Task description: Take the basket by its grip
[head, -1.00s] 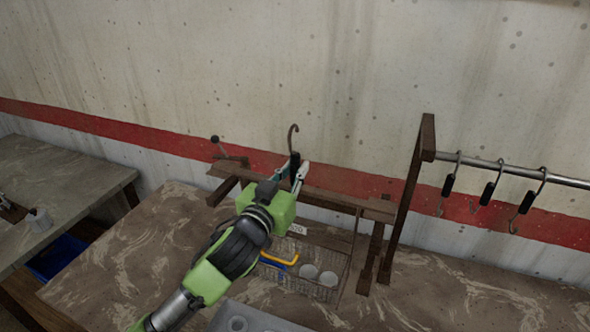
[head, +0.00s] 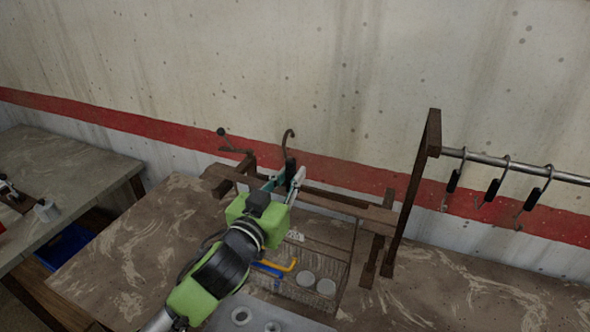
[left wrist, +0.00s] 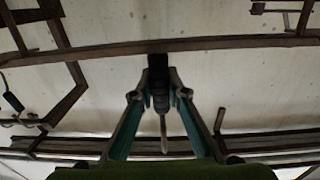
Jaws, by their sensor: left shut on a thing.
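The wire basket (head: 338,297) has a tall wire frame and holds a blue and a yellow piece and pale round pieces. A curved hook (head: 288,135) with a black grip (head: 290,166) stands above it. My left gripper (head: 285,180) is shut on this grip, just below the hook. In the left wrist view the fingertips (left wrist: 158,82) close from both sides on the black grip (left wrist: 158,68), with a thin metal rod below it. My green gripper body and arm hide the basket's left part. My right gripper is not in view.
A dark wooden rack rail (head: 330,199) runs beside the grip, with an upright post (head: 410,195) at its right. A metal bar (head: 570,177) to the right carries several black-gripped hooks (head: 493,190). A grey tray (head: 285,316) is at the front. The marbled table (head: 450,300) is clear at right.

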